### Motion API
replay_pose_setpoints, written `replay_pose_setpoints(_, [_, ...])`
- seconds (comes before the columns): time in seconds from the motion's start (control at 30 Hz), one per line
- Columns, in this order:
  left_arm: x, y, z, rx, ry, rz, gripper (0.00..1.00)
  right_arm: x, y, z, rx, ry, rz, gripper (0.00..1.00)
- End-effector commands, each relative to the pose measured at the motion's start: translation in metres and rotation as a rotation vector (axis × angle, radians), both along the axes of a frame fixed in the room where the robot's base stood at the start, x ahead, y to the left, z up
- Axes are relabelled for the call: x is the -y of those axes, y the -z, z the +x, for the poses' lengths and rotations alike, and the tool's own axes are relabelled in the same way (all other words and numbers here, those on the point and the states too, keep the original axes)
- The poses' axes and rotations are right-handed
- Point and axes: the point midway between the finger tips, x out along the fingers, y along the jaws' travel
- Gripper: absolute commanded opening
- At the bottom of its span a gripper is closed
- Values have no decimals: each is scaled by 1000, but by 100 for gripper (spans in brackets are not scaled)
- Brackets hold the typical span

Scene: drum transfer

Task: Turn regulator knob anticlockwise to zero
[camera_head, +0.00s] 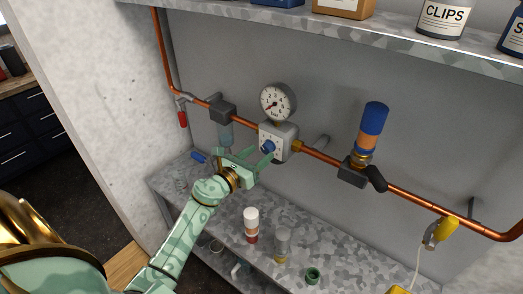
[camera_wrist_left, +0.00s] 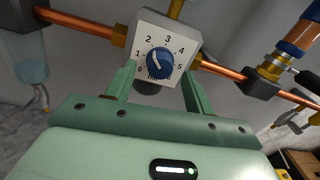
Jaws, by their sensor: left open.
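The regulator is a pale box (camera_head: 278,142) on the copper pipe, with a blue knob (camera_head: 268,147) on its front. In the left wrist view the knob (camera_wrist_left: 160,63) sits in a dial marked 0 to 5. Its white mark points up and left, roughly towards 2. A round pressure gauge (camera_head: 278,102) stands above the box; its needle points to the lower left. My left gripper (camera_head: 247,156) is open in front of the regulator. In the left wrist view its fingers (camera_wrist_left: 157,82) stand apart on either side below the knob, not closed on it. My right gripper is out of view.
The copper pipe (camera_head: 325,158) runs along the wall. A blue and orange cylinder (camera_head: 371,128) stands right of the regulator, a grey fitting (camera_head: 222,110) left. A red-handled valve (camera_head: 182,117) and yellow valve (camera_head: 445,229) flank them.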

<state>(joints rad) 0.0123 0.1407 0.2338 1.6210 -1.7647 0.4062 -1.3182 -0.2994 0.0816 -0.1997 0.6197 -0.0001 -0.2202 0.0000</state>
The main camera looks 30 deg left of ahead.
Motion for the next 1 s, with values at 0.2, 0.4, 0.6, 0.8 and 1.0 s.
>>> replay_pose_setpoints(0.2, [2,0,21,0,0,-1,53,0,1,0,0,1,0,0])
replay_pose_setpoints(0.4, [2,1,23,-1,0,0,53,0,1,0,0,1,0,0])
replay_pose_setpoints(0.6, [2,1,22,-1,0,0,22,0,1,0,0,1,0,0])
replay_pose_setpoints(0.8, [2,0,22,0,0,-2,8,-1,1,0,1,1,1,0])
replay_pose_setpoints(1.0, [2,0,22,-3,0,-31,8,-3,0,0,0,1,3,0])
